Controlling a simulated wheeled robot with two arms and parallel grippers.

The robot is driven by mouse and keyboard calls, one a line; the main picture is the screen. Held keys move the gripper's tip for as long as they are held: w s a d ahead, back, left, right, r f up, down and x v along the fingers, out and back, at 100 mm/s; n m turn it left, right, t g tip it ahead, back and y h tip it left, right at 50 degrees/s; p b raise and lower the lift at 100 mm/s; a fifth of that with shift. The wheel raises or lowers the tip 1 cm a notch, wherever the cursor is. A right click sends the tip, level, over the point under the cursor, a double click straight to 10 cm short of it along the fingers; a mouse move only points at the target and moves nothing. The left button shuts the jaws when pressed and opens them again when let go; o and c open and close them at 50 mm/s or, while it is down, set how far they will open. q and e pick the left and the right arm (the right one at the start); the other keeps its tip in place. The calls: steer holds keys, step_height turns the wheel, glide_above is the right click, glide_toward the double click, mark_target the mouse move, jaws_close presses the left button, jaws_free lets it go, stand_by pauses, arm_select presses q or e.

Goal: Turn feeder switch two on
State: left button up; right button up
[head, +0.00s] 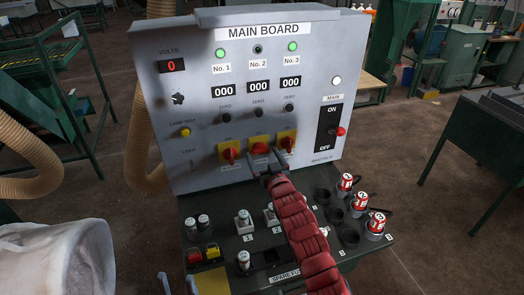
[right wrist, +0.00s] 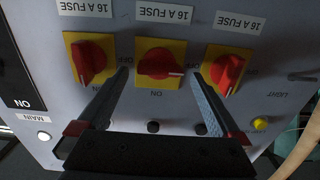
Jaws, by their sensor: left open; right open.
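Feeder switch two (head: 259,147) is the middle of three red rotary knobs on yellow plates on the main board (head: 190,100). In the right wrist view, which sees the board upside down, its knob (right wrist: 160,64) lies level, while the knobs on both sides are tilted. My right gripper (head: 266,167) is open, with its fingers (right wrist: 160,77) on either side of the middle knob; contact cannot be told. The No. 2 lamp (head: 258,48) is dark. My left gripper (head: 178,283) is open and empty at the bottom edge, mostly out of view.
Switches one (head: 229,153) and three (head: 286,141) sit close on both sides; their lamps are green. The main switch (head: 330,128) is at the right. Below is a shelf with fuses (head: 375,224) and sockets. A white bulk bag (head: 50,258) is at lower left.

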steer(key=shift+x, duration=1)
